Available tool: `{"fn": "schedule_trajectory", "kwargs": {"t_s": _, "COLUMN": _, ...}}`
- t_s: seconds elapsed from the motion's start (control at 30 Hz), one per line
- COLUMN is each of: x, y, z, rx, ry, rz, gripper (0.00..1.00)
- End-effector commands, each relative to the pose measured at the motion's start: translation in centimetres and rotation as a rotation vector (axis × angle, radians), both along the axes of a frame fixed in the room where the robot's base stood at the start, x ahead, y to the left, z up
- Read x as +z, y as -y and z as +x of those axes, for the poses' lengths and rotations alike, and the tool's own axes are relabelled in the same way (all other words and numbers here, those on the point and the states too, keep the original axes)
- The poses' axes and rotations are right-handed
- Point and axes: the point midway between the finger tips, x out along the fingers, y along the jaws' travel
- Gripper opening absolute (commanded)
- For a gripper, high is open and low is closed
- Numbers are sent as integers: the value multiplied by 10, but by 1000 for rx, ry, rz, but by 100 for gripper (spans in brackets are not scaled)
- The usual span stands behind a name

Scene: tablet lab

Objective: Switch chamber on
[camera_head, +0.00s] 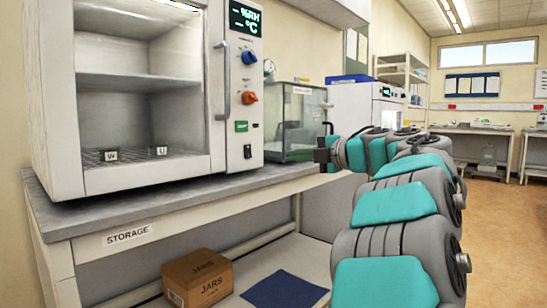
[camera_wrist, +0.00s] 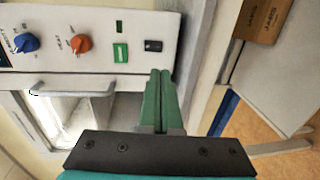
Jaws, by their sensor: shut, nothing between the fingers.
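The chamber (camera_head: 47,95) is a large white cabinet with a window door and a grey handle, at the left of the head view. In the wrist view the black switch (camera_wrist: 153,45) lies just beyond my green fingertips (camera_wrist: 160,73). My gripper (camera_head: 320,155) is shut and empty, to the right of the panel in the head view and apart from it. The switch's position is too small to tell.
The chamber stands on a grey bench (camera_head: 60,216) labelled STORAGE. A glass-sided box (camera_head: 300,125) stands behind, near my gripper. A cardboard JARS box (camera_head: 197,277) and a blue mat (camera_head: 286,291) lie on the lower shelf. Open floor (camera_head: 500,230) is at right.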

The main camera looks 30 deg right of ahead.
Motion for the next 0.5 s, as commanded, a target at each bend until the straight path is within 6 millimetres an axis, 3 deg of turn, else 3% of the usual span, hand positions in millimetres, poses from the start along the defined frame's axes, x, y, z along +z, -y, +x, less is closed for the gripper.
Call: {"fn": "schedule_trajectory", "kwargs": {"t_s": 0.5, "x": -12, "y": -33, "z": 88, "rx": 5, "ry": 0, "rz": -1, "gripper": 0}}
